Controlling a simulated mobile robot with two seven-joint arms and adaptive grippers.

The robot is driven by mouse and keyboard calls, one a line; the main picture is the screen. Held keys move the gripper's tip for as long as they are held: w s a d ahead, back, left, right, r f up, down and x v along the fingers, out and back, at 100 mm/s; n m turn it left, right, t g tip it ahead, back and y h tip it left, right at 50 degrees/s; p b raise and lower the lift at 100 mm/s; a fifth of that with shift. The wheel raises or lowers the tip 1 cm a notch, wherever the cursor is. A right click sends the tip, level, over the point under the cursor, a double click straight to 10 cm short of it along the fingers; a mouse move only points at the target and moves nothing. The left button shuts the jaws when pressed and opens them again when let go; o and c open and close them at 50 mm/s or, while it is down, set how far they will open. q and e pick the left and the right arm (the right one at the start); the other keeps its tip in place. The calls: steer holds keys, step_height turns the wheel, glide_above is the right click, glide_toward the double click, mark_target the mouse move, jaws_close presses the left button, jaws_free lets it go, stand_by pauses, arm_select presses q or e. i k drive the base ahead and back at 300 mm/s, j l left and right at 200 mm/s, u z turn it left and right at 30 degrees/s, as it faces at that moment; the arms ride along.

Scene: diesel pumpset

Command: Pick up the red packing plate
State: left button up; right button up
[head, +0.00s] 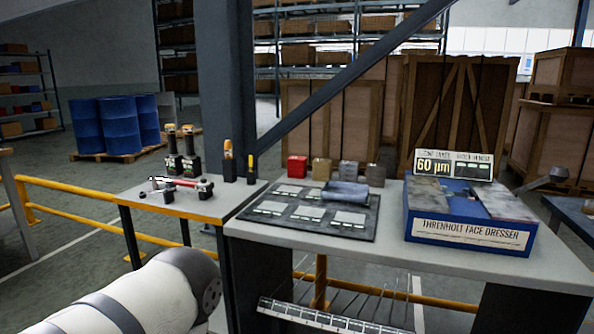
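A small red block-like piece (297,166) stands at the back left of the grey workbench (480,270). It is the red thing on the bench that best fits the packing plate, but I cannot tell its exact shape. It is at the left end of a row with a tan piece (321,169), a grey piece (348,170) and a brownish piece (375,174). Nothing holds it. Part of my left arm shows at the bottom left. Neither of my grippers is in view.
A dark mat (350,228) with several labelled plates lies before the row, a blue-grey cloth-like piece (345,192) on it. A blue face dresser (470,234) stands to the right. A side table (190,206) holds tools. A diagonal beam (350,68) crosses behind the bench.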

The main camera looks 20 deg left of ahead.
mark_target(292, 160)
steer(key=j+z, duration=0.2)
steer(key=j, duration=0.25)
steer(key=i+j+z, duration=0.2)
steer(key=j, duration=0.2)
steer(key=k+j+z, duration=0.2)
steer(key=j, duration=0.25)
steer(key=j+z, duration=0.25)
steer(key=j, duration=0.2)
steer(key=j+z, duration=0.2)
steer(key=j, duration=0.2)
steer(key=k+j+z, duration=0.2)
steer(key=j, duration=0.2)
steer(key=j+z, duration=0.2)
steer(key=j, duration=0.2)
steer(key=k+j+z, duration=0.2)
steer(key=j, duration=0.2)
